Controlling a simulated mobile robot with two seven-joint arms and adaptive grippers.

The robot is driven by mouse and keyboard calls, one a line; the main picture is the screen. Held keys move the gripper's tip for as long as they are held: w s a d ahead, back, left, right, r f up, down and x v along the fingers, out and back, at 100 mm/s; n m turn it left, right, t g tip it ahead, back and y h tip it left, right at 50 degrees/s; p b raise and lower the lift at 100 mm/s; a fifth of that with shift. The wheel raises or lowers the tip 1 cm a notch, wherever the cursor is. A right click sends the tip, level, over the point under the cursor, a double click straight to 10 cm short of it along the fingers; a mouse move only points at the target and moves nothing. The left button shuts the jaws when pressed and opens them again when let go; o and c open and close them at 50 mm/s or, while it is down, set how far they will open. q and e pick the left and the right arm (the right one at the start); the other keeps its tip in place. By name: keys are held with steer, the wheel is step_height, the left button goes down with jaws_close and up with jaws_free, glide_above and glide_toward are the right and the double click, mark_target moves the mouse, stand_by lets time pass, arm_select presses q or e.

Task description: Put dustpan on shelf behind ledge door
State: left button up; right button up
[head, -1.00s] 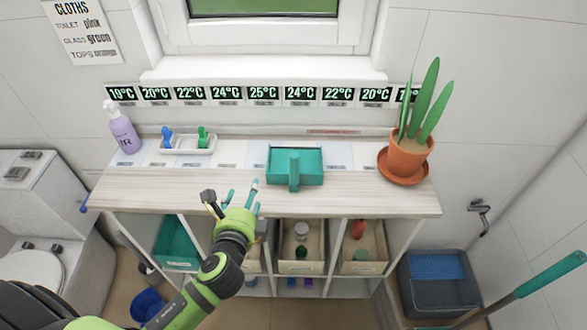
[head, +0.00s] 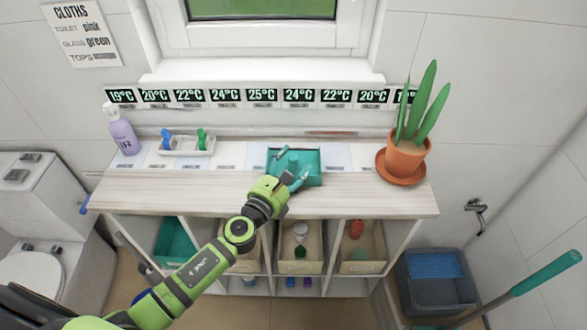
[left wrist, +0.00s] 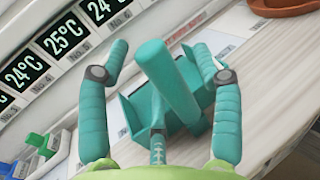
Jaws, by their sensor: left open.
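The teal dustpan (head: 313,158) sits on the back middle of the wooden ledge (head: 365,192). My left gripper (head: 293,168) reaches over its front from the lower left. In the left wrist view the open fingers (left wrist: 155,52) stand on either side of the dustpan's thick handle (left wrist: 168,85), with a gap on each side. The dustpan body (left wrist: 195,75) lies beyond the handle. Pale labelled panels (head: 340,155) line the back of the ledge; I cannot tell which is a door. My right gripper is not in view.
A soap bottle (head: 122,132) and a white tray (head: 187,148) with blue and green items stand left. A potted plant (head: 405,155) stands right. Bins (head: 300,267) fill shelves below. A row of temperature displays (head: 262,95) hangs behind. The ledge front is clear.

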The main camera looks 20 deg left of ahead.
arm_select(q)
steer(key=shift+w, duration=0.2)
jaws_close()
steer(key=shift+r, duration=0.1)
